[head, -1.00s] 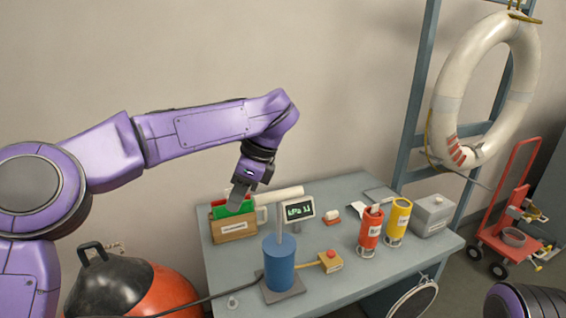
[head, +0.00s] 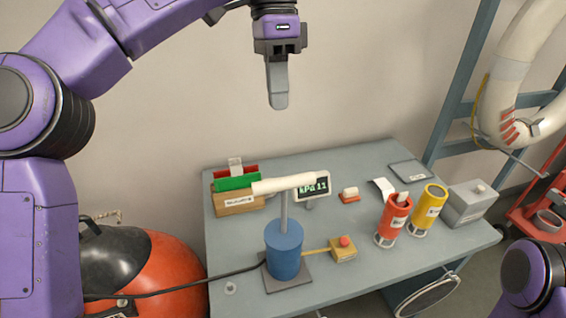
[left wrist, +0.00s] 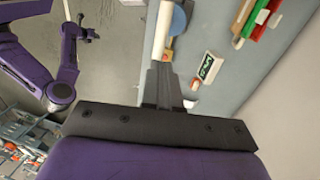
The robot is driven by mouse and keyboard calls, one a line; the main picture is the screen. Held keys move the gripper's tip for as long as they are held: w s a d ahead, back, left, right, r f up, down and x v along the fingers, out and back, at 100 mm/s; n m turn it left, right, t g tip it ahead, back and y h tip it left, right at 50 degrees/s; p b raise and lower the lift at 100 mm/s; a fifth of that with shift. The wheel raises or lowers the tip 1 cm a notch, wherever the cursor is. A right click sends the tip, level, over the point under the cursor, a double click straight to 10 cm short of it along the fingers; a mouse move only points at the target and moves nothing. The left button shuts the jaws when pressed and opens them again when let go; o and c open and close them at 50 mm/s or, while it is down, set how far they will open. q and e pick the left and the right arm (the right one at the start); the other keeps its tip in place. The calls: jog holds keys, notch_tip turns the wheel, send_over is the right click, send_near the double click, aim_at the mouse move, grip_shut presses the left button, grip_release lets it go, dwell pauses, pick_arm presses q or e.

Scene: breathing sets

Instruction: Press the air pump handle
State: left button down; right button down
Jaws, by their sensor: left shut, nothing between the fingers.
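The air pump is a blue cylinder (head: 284,252) on a grey base plate on the table. Its cream T-shaped handle (head: 283,185) stands raised on a thin grey rod. The handle also shows in the left wrist view (left wrist: 162,30), with part of the blue cylinder (left wrist: 179,20) beside it. My left gripper (head: 279,103) is shut and empty, pointing down high above the handle, apart from it. Its fingers (left wrist: 162,70) show in the left wrist view. My right arm shows at the lower right of the head view; its gripper is small and unclear in the left wrist view (left wrist: 85,33).
A display (head: 312,187) reading kPa 11 stands behind the pump. A wooden box with folders (head: 238,203) is at back left, a red-button box (head: 343,249) right of the pump. Red (head: 394,218) and yellow (head: 429,208) canisters stand further right. A black hose runs left.

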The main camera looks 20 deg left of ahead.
pick_arm(q)
jog(key=b, duration=0.1)
send_near(284, 178)
jog(key=f, duration=0.4)
jog(key=s+f, duration=0.1)
jog(key=f, duration=0.2)
jog(key=shift+d, duration=0.3)
notch_tip(284, 178, down, 10)
jog(key=b, duration=1)
jog(key=shift+r+b, duration=0.1)
jog(key=shift+b, duration=0.25)
jog(key=shift+s+r, duration=0.15)
